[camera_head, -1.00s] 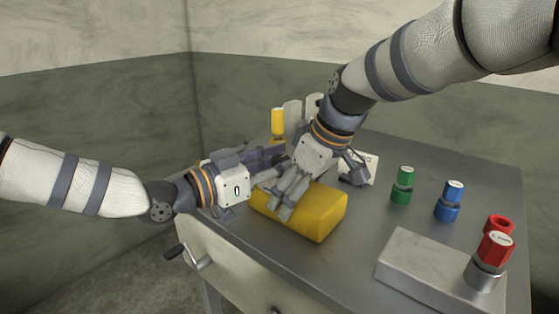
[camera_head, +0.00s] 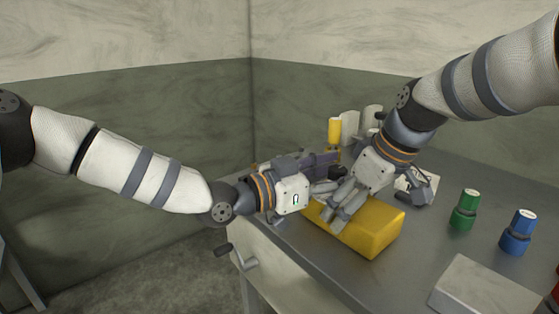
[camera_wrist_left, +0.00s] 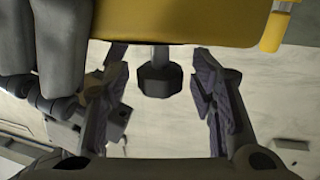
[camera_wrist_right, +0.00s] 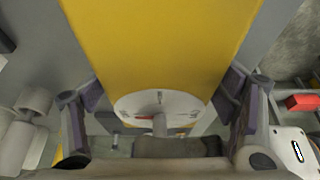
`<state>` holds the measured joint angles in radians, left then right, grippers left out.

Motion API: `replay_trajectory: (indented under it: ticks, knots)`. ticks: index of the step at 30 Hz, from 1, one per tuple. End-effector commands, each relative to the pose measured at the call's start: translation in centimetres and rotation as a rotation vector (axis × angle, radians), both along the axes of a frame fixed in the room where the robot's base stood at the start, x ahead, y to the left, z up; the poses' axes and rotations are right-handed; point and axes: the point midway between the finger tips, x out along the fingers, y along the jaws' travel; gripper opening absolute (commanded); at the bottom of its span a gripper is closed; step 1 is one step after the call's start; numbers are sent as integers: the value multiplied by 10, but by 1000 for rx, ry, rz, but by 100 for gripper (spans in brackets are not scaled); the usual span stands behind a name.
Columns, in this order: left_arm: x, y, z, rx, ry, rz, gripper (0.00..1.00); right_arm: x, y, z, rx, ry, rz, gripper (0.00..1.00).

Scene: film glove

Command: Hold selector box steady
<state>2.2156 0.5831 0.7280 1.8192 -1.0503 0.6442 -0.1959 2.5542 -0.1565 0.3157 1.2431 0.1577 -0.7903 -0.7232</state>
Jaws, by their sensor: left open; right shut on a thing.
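The selector box is a yellow block (camera_head: 372,230) on the grey table. My right gripper (camera_head: 342,212) comes down over its left part, with grey fingers shut on it. In the right wrist view the fingers lie on both sides of the yellow box (camera_wrist_right: 160,45). A white dial (camera_wrist_right: 185,104) with a red mark and a pointer shows on its end. My left gripper (camera_head: 325,188) is open at the box's left end. In the left wrist view its fingers stand either side of a dark faceted knob (camera_wrist_left: 158,80), apart from it, below the yellow box (camera_wrist_left: 185,22).
A green cylinder (camera_head: 464,210) and a blue cylinder (camera_head: 518,232) stand at right. A grey block (camera_head: 485,290) lies at front right. A yellow cylinder (camera_head: 335,131) and pale cylinders (camera_head: 350,127) stand behind. A crank handle (camera_head: 240,256) sticks out at the table's front left.

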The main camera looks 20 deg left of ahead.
Motion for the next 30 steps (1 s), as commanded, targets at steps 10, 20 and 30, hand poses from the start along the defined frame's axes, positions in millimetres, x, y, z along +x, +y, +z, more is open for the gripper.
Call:
replay_trajectory:
  ticks: [10,20,30]
  knots:
    - [-3,11,0,2,-1,-140,51,0,0,0,1,-1,0,29]
    - [-53,83,1,1,-2,-139,51,0,0,0,1,-1,0,29]
    - [-15,145,-3,84,-49,41,51,0,0,1,0,-1,0,29]
